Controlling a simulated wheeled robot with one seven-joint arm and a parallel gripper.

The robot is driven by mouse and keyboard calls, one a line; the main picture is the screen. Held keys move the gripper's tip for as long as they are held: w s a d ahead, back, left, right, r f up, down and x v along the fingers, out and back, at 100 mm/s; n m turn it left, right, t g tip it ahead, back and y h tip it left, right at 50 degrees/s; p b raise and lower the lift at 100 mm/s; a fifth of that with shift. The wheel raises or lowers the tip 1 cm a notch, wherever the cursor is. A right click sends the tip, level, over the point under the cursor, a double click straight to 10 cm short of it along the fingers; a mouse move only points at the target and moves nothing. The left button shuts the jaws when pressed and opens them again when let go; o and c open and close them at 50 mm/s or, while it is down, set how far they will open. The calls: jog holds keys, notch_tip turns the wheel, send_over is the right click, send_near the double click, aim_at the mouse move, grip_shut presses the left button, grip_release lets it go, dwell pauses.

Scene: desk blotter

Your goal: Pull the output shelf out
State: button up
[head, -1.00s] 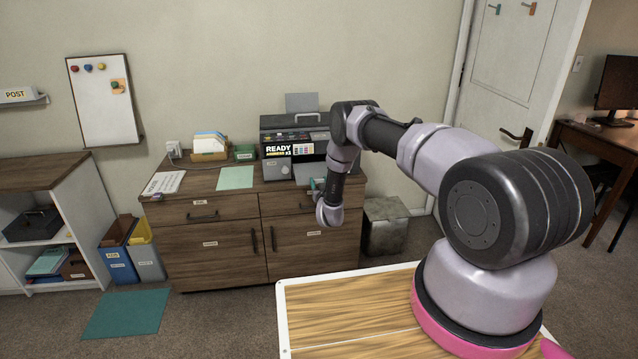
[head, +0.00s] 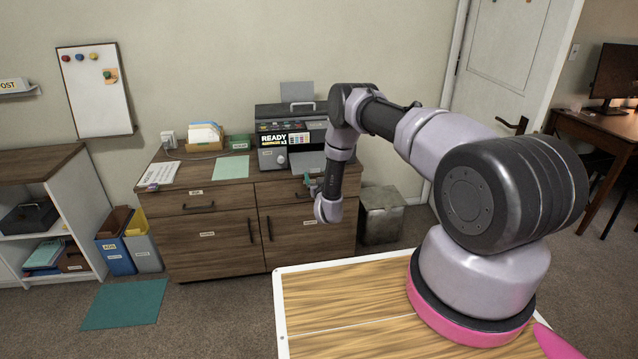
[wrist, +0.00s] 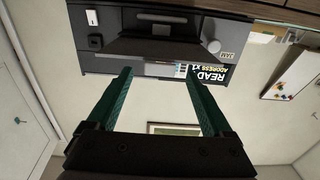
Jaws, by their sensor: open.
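The printer front (wrist: 100,62) appears upside down beyond the fingertips; contact is not visible.
The cabinet (head: 212,240) has drawers and doors below the printer. A green sheet (head: 233,167) and a keyboard-like white pad (head: 160,173) lie left of the printer.

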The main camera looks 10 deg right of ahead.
jog(key=s, duration=0.6)
jog(key=shift+s, duration=0.35)
